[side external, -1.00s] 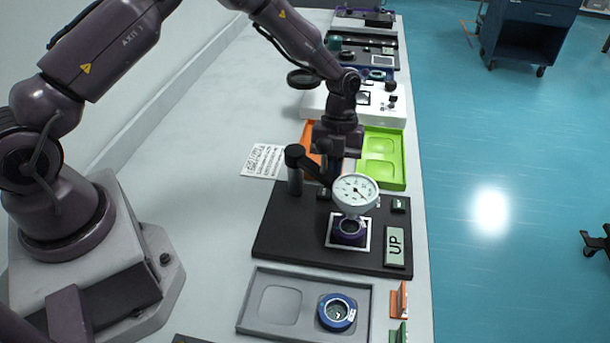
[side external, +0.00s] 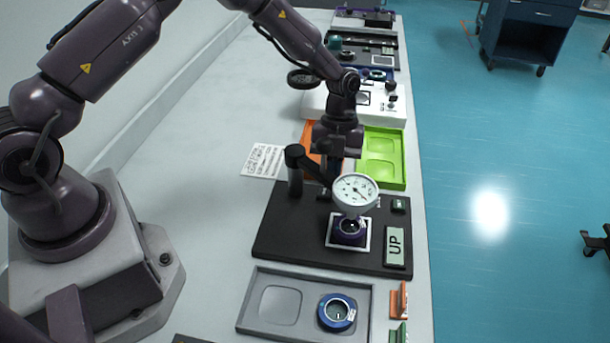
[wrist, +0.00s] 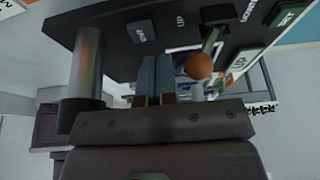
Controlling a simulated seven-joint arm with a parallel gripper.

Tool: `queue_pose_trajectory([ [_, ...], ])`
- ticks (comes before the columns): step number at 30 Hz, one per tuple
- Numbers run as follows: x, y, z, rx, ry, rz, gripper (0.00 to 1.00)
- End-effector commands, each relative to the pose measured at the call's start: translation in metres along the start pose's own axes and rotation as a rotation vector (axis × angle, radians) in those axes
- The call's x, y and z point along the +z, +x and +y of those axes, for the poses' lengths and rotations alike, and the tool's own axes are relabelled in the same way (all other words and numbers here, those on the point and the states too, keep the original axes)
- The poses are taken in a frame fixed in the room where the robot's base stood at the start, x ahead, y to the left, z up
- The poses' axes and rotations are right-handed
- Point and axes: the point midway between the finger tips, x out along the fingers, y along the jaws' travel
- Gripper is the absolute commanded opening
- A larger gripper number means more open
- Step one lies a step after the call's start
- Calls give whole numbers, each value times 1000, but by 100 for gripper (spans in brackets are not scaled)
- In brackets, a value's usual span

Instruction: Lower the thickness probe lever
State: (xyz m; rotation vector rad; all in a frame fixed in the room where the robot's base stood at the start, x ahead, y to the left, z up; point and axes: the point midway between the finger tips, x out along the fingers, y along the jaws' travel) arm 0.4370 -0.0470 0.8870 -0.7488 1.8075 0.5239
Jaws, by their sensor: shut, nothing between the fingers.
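The thickness probe is a white dial gauge (side external: 355,193) on a black arm from an upright post (side external: 295,180), over a black base (side external: 280,235). A dark purple ring part (side external: 349,231) sits under the gauge on a white-edged square. A display on the base reads UP (side external: 395,247). In the wrist view, the lever's orange ball knob (wrist: 199,66) is just right of my gripper (wrist: 156,72); I cannot tell whether they touch. My gripper's fingers are together and empty. In the side view, the gripper is behind the gauge, and the lever and fingertips are largely hidden.
A grey tray (side external: 252,318) with a blue ring part (side external: 337,312) lies in front of the base. Green (side external: 395,174) and orange trays lie behind. A printed sheet (side external: 262,160) is at left. The post (wrist: 88,65) stands left of my fingers in the wrist view.

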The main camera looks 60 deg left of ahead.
Motion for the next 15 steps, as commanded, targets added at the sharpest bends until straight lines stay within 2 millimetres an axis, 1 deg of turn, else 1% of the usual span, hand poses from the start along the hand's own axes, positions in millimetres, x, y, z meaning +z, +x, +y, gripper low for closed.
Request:
queue_pose_trajectory([
  [7,0,0,-1,0,0,0,0],
  [15,0,0,-9,0,1,0,0],
])
